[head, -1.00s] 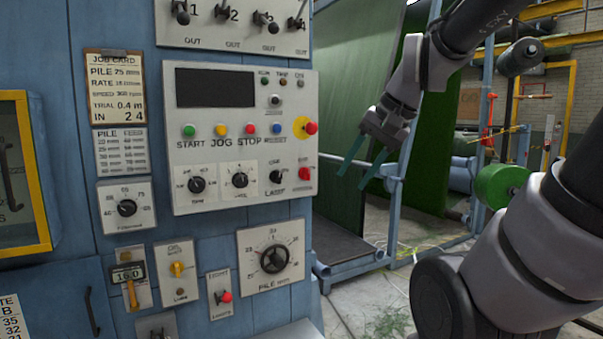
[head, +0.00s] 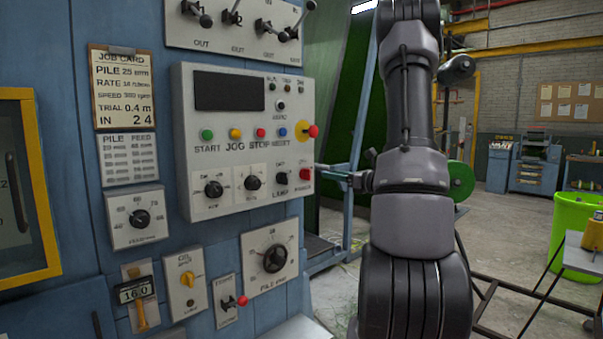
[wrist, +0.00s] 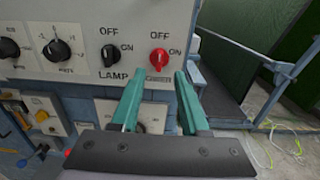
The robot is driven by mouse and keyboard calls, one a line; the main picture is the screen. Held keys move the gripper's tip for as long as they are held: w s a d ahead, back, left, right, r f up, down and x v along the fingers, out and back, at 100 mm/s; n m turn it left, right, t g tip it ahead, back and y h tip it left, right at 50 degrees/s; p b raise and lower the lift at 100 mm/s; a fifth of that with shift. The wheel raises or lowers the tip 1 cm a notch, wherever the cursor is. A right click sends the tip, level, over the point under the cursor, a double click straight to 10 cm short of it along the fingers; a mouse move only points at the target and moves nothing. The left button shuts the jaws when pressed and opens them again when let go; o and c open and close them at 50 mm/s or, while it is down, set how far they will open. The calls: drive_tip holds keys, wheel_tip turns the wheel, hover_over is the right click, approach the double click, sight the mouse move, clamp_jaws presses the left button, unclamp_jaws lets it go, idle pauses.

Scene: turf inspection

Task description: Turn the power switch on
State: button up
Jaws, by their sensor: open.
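The power switch is a red rotary knob (head: 306,174) at the lower right corner of the grey control panel (head: 228,197). In the wrist view, the red knob (wrist: 159,57) has OFF printed above it and ON to its right. My gripper (wrist: 158,76) is open and empty. Its two teal fingers point at the panel, with the tips just below the knob in the picture, one to each side of the label under it. Contact is not visible.
The black lamp knob (wrist: 110,53) sits close to the left of the red knob. A red mushroom button on a yellow disc (head: 302,132) is above. The pile dial (head: 275,258) is below. A blue frame stands right of the panel (wrist: 275,68).

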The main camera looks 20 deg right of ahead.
sight(310, 170)
drive_tip(key=x, duration=1)
drive_tip(key=shift+w+a, duration=0.1)
drive_tip(key=shift+w, duration=0.25)
clamp_jaws()
